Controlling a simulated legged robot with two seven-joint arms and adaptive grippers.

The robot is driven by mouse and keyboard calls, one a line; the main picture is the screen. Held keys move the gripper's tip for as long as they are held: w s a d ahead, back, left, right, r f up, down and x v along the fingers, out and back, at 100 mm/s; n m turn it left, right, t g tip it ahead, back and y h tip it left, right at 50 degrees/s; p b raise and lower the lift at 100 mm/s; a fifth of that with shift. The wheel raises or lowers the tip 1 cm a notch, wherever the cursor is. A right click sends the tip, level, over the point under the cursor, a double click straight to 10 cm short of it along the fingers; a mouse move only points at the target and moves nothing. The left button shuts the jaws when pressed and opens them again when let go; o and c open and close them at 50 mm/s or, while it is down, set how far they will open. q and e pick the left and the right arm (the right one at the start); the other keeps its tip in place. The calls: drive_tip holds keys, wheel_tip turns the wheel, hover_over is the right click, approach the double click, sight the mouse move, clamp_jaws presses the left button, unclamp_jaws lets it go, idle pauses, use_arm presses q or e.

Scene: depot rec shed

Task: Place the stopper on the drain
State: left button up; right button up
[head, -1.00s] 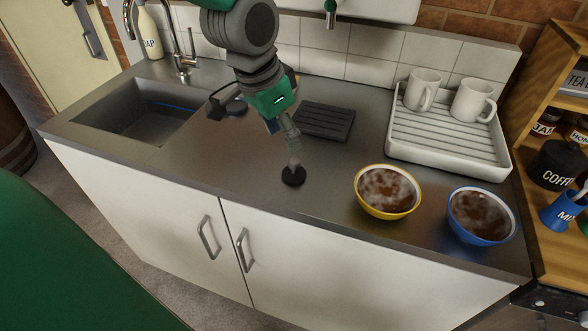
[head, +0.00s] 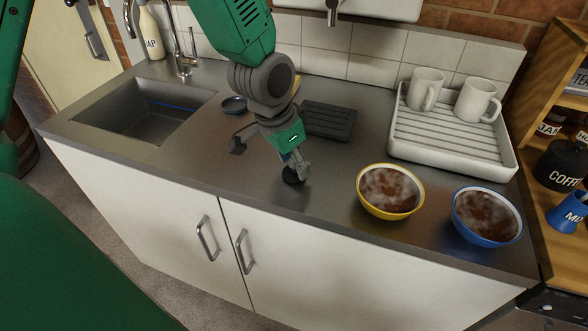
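The stopper, a small black disc (head: 290,176), lies on the steel counter near its front edge, left of the yellow bowl. My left gripper (head: 270,163) comes down from the top with its fingers spread wide. One finger is out to the left over bare counter; the other is at the stopper and covers part of it. I cannot tell whether that finger touches it. The sink (head: 150,107) is recessed in the left of the counter, with a blue line along its far inner wall. I cannot make out the drain in it. My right gripper is not in view.
A yellow bowl (head: 390,208) and a blue bowl (head: 486,232), both with steaming brown contents, stand right of the stopper. Behind are a dark ridged mat (head: 328,120), a small dark round dish (head: 234,104) and a white drying rack (head: 450,155) with two mugs. Counter between sink and gripper is clear.

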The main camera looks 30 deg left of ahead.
use_arm(q)
drive_tip(key=shift+d, duration=0.1)
drive_tip(key=c, duration=0.7)
drive_tip(key=shift+d, duration=0.15)
clamp_jaws()
drive_tip(key=shift+r, duration=0.15)
